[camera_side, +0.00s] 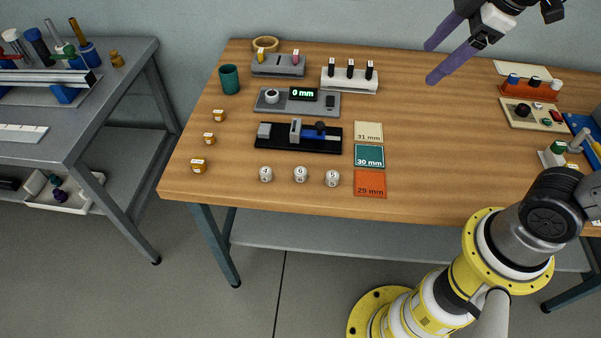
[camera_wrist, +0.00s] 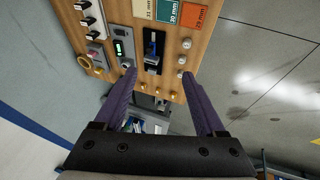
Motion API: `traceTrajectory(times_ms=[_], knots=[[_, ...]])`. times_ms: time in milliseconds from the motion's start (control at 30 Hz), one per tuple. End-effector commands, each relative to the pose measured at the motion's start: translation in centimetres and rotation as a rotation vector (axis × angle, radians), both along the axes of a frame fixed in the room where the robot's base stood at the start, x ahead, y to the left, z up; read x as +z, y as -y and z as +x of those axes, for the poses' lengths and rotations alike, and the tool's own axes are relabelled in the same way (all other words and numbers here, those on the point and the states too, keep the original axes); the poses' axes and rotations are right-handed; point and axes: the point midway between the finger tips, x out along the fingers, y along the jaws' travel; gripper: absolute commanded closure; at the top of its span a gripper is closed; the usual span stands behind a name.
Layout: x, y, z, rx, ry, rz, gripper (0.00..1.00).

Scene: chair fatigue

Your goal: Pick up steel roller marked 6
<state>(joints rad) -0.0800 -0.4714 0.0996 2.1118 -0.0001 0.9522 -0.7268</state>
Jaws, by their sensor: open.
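Three small steel rollers stand in a row near the front edge of the wooden table: a left one (camera_side: 265,174), a middle one (camera_side: 300,174) and a right one (camera_side: 332,178). Each has a dark mark on top, too small to read surely, so I cannot tell which is marked 6. In the wrist view the rollers (camera_wrist: 182,59) form a line near the table edge, one close to a fingertip in the picture. My gripper (camera_side: 431,62), with two purple fingers, is open and empty, high up and to the right of the rollers, well apart from them.
Behind the rollers lies a black fixture (camera_side: 270,138) with a blue slide. A grey gauge reading 0 mm (camera_side: 330,108) is behind it. An orange 29 mm card (camera_side: 370,190) lies to the right. Brass weights (camera_side: 198,166) stand left. The table's right-centre is clear.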

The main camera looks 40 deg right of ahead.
Motion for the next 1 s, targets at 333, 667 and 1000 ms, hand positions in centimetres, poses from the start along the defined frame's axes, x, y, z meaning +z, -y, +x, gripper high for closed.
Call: traceTrajectory(times_ms=[333,667,1000], knots=[[-5.7,-7.6,12.0,0.523,-0.195,-0.161,0.28],[-15.6,-14.2,15.2,0.712,-0.38,-0.196,0.28],[-20.3,-15.1,14.4,0.736,-0.42,-0.202,0.28]])
